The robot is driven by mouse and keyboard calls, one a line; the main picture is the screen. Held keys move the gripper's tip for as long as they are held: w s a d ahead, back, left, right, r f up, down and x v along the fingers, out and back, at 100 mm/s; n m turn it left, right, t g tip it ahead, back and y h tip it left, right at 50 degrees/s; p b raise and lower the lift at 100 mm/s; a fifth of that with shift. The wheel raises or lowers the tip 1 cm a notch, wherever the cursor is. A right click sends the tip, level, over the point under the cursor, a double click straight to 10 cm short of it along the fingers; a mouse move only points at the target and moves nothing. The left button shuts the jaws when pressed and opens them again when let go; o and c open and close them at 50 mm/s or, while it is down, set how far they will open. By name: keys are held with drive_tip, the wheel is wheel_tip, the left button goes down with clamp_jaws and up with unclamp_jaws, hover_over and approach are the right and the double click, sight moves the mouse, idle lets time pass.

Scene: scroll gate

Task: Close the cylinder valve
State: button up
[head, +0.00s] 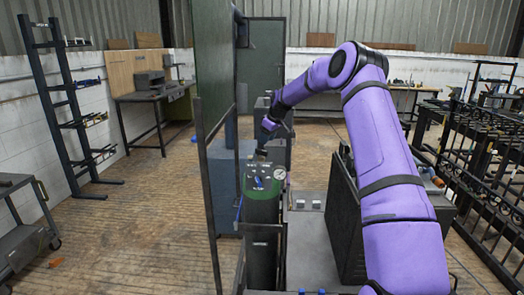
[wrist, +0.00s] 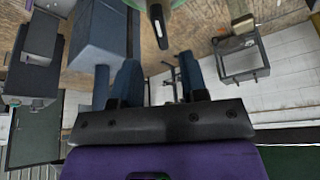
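The dark gas cylinder (head: 262,235) stands upright in the middle of the head view. Its green top (head: 262,181) carries a small blue part (head: 258,182) and a round gauge (head: 280,174). My gripper (head: 266,138) is just above and behind this top. In the wrist view, its two blue fingers (wrist: 160,82) are spread apart with nothing held between them. A pale green rounded surface (wrist: 183,10) and a black handle with a light tip (wrist: 157,18) show at that view's top edge, beyond the fingertips. I cannot tell whether this handle is the valve.
A tall green panel (head: 216,70) in a dark frame stands left of the cylinder. A dark upright box (head: 345,215) is to its right. A workbench (head: 152,95) and rack (head: 70,110) stand at left.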

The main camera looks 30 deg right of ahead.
sight(261, 152)
drive_tip(key=x, duration=0.6)
drive_tip(key=shift+w+a+f, duration=0.1)
drive_tip(key=shift+w+f, duration=0.05)
drive_tip(key=shift+f, duration=0.1)
clamp_jaws()
